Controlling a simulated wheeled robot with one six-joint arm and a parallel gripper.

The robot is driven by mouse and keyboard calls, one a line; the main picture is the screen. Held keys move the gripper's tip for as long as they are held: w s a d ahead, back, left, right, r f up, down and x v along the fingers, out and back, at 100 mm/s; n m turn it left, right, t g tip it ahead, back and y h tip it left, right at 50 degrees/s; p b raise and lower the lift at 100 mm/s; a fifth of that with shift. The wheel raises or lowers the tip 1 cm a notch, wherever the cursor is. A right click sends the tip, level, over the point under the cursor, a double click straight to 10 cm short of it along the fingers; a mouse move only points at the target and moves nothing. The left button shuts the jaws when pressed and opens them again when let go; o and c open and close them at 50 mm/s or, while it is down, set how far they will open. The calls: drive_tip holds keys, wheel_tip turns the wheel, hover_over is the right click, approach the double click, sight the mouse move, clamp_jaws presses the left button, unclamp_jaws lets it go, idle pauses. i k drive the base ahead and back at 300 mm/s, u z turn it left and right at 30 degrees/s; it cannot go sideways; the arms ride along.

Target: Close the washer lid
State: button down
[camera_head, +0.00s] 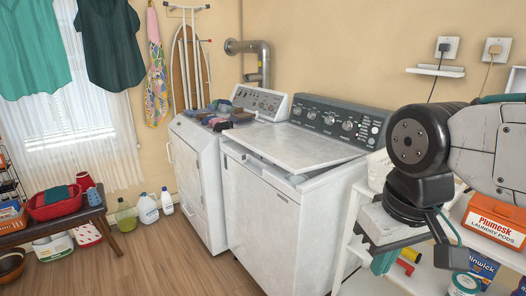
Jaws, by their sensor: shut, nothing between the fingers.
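The white washer (267,210) stands against the wall, right of a second white machine. Its lid (290,143) is slightly raised and tilted, with a dark gap showing under its front and right edges. A dark control panel (338,122) with knobs rises behind the lid. My gripper (388,258) is at the right, in front of the shelf and to the right of the washer. It is shut and empty, apart from the lid. My arm hides part of its fingers.
Folded clothes (222,116) lie on the neighbouring machine (190,160). A white shelf (347,240) right of the washer holds an orange laundry pods box (494,222). A bench (55,220) with a red basket stands at left. The wooden floor (150,262) in front is clear.

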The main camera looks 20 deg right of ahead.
sight(297, 151)
drive_tip(key=u, duration=0.8)
drive_tip(key=i, duration=1.85)
drive_tip(key=z, duration=0.75)
